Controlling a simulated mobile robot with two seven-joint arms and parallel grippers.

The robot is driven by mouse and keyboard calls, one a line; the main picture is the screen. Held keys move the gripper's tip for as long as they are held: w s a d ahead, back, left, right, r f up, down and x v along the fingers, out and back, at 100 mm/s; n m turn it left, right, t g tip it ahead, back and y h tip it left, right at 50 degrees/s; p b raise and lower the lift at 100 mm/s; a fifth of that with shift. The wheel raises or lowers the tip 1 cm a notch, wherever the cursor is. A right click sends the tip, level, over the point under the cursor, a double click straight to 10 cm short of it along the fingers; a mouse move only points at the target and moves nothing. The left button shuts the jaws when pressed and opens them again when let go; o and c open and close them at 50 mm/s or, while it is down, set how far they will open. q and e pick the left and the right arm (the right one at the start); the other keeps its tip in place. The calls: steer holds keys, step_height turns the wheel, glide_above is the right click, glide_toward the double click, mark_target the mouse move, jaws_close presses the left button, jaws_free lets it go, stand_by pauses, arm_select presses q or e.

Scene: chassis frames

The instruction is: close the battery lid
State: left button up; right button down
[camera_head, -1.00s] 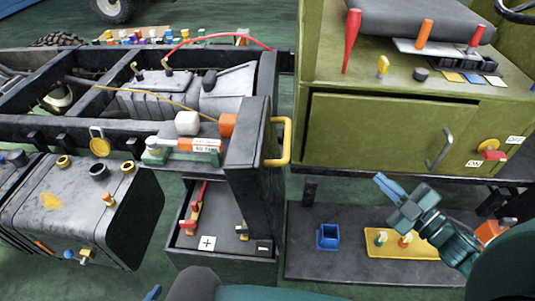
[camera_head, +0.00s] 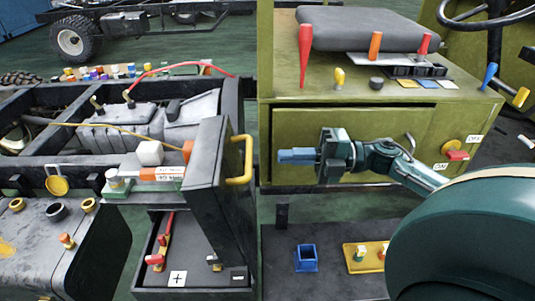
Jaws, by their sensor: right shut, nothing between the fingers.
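The battery lid (camera_head: 208,175) is a dark panel standing upright and open at the right side of the battery box. A yellow handle (camera_head: 247,160) is on its right face. The open battery box (camera_head: 148,222) below has plus and minus labels, a red cable clamp (camera_head: 156,260) and a second small terminal (camera_head: 213,262). My right gripper (camera_head: 281,156) is shut and empty, its blue fingers pointing left. In the picture it is just right of the handle, with a gap between; the depth between them is hard to judge. My left gripper is out of view.
A green cabinet (camera_head: 310,120) with a door and metal latch is behind my right gripper. A dark floor plate (camera_head: 285,275) below carries a blue square cup (camera_head: 307,258) and a yellow tray (camera_head: 352,265). A battery tester-like orange and white item (camera_head: 165,174) sits on the ledge left of the lid.

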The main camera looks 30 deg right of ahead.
steer(key=shift+p+x, duration=0.35)
steer(key=shift+x, duration=2.1)
